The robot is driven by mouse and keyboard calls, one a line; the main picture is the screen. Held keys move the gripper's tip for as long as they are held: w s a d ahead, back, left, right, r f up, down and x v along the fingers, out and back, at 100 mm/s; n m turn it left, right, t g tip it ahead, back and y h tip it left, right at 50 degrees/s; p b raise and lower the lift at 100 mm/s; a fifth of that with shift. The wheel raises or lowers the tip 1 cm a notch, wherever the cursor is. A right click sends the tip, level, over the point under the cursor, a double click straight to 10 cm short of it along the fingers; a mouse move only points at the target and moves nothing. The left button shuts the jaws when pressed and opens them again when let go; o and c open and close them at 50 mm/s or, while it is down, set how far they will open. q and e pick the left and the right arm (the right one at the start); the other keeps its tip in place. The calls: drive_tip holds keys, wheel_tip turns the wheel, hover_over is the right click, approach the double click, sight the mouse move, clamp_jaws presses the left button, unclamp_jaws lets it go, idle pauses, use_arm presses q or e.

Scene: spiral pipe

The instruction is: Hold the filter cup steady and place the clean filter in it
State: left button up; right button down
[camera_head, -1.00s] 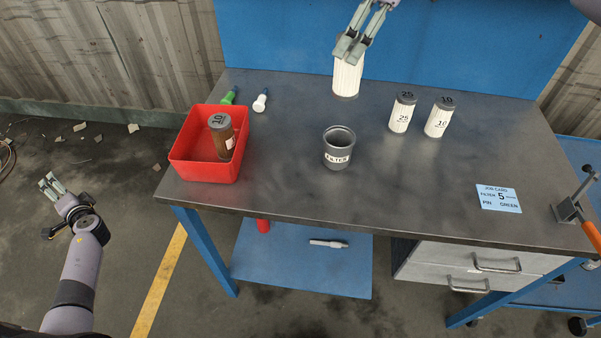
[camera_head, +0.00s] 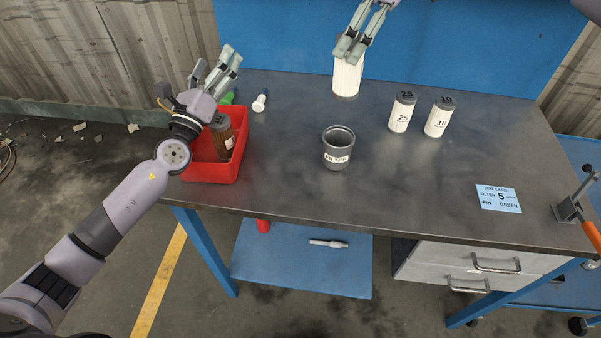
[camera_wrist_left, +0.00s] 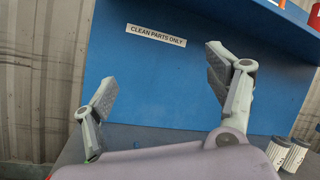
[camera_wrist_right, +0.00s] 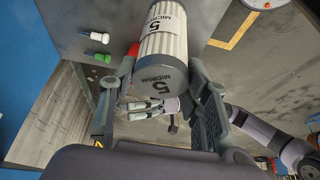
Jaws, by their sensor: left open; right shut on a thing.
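A grey filter cup (camera_head: 338,150) marked FILTER stands upright on the bench, its open mouth up. My right gripper (camera_head: 350,48) is shut on a white pleated filter (camera_head: 346,78) behind the cup; I cannot tell from the head view whether the filter touches the bench. In the right wrist view the filter (camera_wrist_right: 160,52) reads MICRON 5. My left gripper (camera_head: 216,72) is open and empty above the back of the red bin, left of the cup; its spread fingers also show in the left wrist view (camera_wrist_left: 165,95).
The red bin (camera_head: 215,172) holds a brown used filter (camera_head: 222,138). A green pin (camera_head: 228,97) and a white pin (camera_head: 260,103) lie behind it. Filters marked 25 (camera_head: 402,112) and 10 (camera_head: 439,117) stand right. A job card (camera_head: 498,198) reads filter 5, pin green.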

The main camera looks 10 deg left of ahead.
use_arm(q)
drive_tip(key=s+d+f+m+g+h, duration=0.3)
drive_tip(key=s+d+f+m+h, duration=0.15)
drive_tip(key=d, duration=0.35)
drive_tip(key=s+d+f+m+g+h, duration=0.25)
drive_tip(key=d+f+m, duration=0.3)
drive_tip(key=d, duration=0.35)
drive_tip(key=m+g, duration=0.1)
drive_tip(key=g, duration=0.1)
approach(346, 142)
drive_tip(key=shift+h, duration=0.4)
drive_tip(key=v, duration=0.4)
drive_tip(key=shift+a+r, duration=0.2)
drive_tip(key=shift+a, duration=0.4)
drive_tip(key=shift+d+f, duration=0.2)
drive_tip(key=x, duration=1.1)
drive_tip(key=shift+w+d+f, duration=0.2)
drive_tip(key=shift+d, duration=0.05)
drive_tip(key=c, duration=1.4)
drive_tip(key=shift+c, duration=0.3)
use_arm(e)
wheel_tip(346, 142, down, 19)
drive_tip(key=m, duration=0.2)
drive_tip(key=shift+t, duration=0.4)
